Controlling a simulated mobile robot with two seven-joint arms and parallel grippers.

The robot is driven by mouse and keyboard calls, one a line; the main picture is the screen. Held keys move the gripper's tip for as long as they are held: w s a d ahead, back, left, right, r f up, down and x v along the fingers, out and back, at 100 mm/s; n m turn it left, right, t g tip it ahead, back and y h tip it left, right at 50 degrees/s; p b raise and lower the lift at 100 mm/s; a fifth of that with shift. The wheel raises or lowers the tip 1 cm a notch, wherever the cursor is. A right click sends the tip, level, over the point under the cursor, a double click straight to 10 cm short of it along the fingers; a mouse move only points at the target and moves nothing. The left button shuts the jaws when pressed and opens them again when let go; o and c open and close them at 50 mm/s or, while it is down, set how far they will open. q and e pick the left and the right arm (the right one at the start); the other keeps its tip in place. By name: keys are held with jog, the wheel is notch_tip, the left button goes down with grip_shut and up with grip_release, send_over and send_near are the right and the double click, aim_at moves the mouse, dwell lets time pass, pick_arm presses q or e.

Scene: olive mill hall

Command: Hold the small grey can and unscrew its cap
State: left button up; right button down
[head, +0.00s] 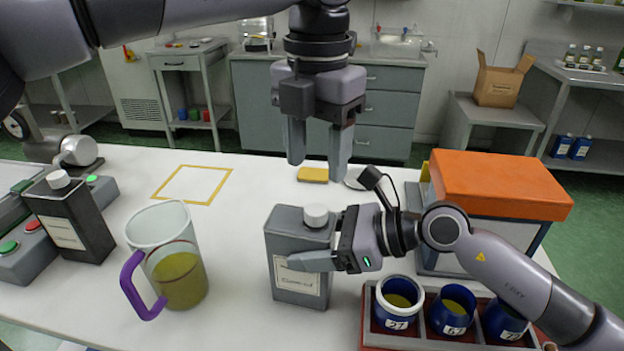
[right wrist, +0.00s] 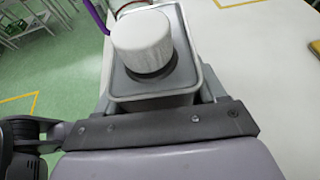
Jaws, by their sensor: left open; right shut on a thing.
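The small grey can (head: 284,222) stands upright on the white table, with a label on its front. Its white cap (head: 316,215) sits on the can's top; the cap (right wrist: 143,42) also shows large in the right wrist view, on the can's top (right wrist: 185,78). The can's far side is hidden.
A clear jug (head: 205,252) with purple handle and greenish liquid stands left of the can, and a dark can (head: 87,215) farther left. A rack (head: 366,325) of numbered blue cups is front right, with an orange-lidded box (head: 500,185) behind. A yellow sponge (head: 312,175) lies behind.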

aim_at(316, 209)
pick_arm(q)
jog(key=m, duration=1.3)
jog(key=shift+m, duration=0.4)
jog(key=m, duration=1.2)
jog(key=shift+f, duration=4)
grip_shut()
